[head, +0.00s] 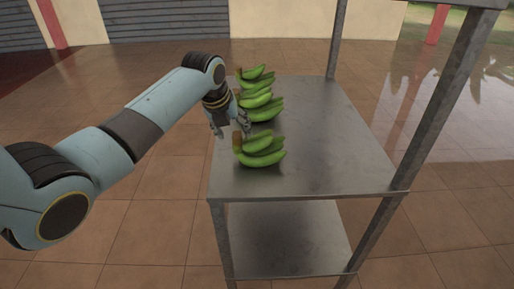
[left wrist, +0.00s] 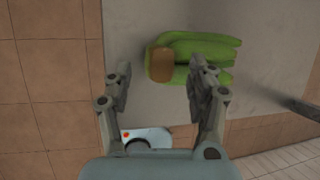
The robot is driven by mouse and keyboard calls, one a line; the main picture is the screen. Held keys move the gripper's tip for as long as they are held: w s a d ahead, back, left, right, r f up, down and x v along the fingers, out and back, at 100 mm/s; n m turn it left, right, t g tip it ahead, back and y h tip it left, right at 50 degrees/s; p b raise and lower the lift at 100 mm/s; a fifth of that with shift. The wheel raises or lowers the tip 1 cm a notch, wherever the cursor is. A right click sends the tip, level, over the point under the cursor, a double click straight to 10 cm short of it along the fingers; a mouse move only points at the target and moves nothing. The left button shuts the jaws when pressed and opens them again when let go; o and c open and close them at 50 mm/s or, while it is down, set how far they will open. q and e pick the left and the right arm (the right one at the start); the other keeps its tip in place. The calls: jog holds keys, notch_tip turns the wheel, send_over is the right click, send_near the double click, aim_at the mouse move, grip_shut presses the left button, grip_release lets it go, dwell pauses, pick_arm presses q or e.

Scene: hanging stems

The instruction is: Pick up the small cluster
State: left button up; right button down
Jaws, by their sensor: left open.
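Several green banana clusters lie in a row along the left side of a metal table. The nearest cluster (head: 262,152) has a brown cut stem end at its left. Behind it lie a second cluster (head: 264,112), another (head: 252,90) and a far one (head: 258,73); which is the smallest is hard to tell with distance. My left gripper (head: 232,130) is open and empty, just left of and behind the nearest cluster. In the left wrist view, one cluster (left wrist: 205,48) lies beyond my spread left fingers (left wrist: 160,68), its stem end between them. My right gripper is not in view.
The metal table (head: 330,150) is bare to the right of the clusters, with a lower shelf (head: 290,240) beneath. Upright metal posts (head: 440,110) stand at its right side. Tiled floor surrounds it.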

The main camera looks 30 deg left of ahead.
pick_arm(q)
jog(key=x, duration=0.2)
jog(key=shift+w+f, duration=0.2)
jog(key=shift+f, duration=0.05)
jog(key=shift+s, duration=0.1)
grip_shut()
jog(key=shift+r, duration=0.15)
